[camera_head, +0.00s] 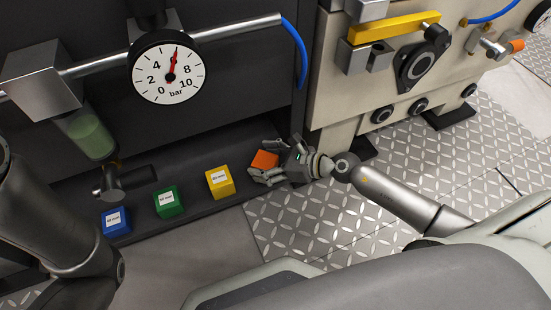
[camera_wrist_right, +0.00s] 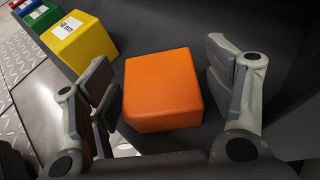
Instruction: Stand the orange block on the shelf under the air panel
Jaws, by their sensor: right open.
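The orange block (camera_head: 264,160) rests on the dark shelf (camera_head: 203,159) under the air panel (camera_head: 230,75), at the right end of a row of blocks. In the right wrist view the orange block (camera_wrist_right: 162,90) sits between the two fingers of my right gripper (camera_wrist_right: 165,100), with a gap on each side. My right gripper (camera_head: 270,163) is open around the block, reaching in from the right. The block's underside is hidden in both views. My left arm shows at the left edge of the head view, but its fingertips cannot be made out.
A yellow block (camera_head: 219,181), a green block (camera_head: 168,201) and a blue block (camera_head: 115,221) stand in a row on the shelf. A pressure gauge (camera_head: 168,67) and a green-tinted bowl (camera_head: 90,135) hang above. A beige machine (camera_head: 345,95) stands to the right.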

